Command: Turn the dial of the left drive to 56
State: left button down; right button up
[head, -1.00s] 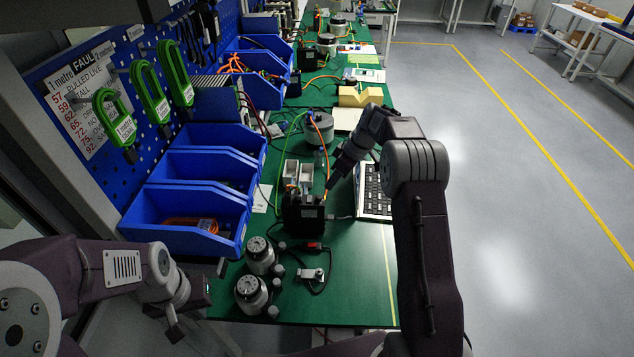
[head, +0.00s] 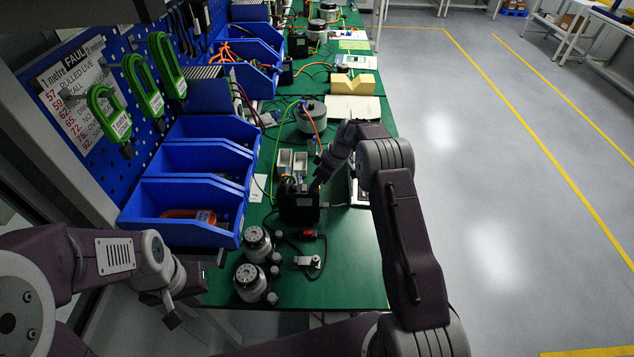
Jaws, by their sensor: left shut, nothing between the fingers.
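My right gripper (head: 320,183) points down at the unit's right upper edge. Its fingers are dark and small, so whether they touch the unit or are open is unclear. Two round grey units with dial-like tops, one behind (head: 257,241) and one in front (head: 250,279), stand near the bench's front left. My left gripper (head: 188,302) is shut and empty, left of them.
A small metal part with a cable (head: 309,262) lies right of the round units. The bench's front right is clear.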

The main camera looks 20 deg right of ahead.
grip_shut()
jog(key=shift+a, duration=0.1)
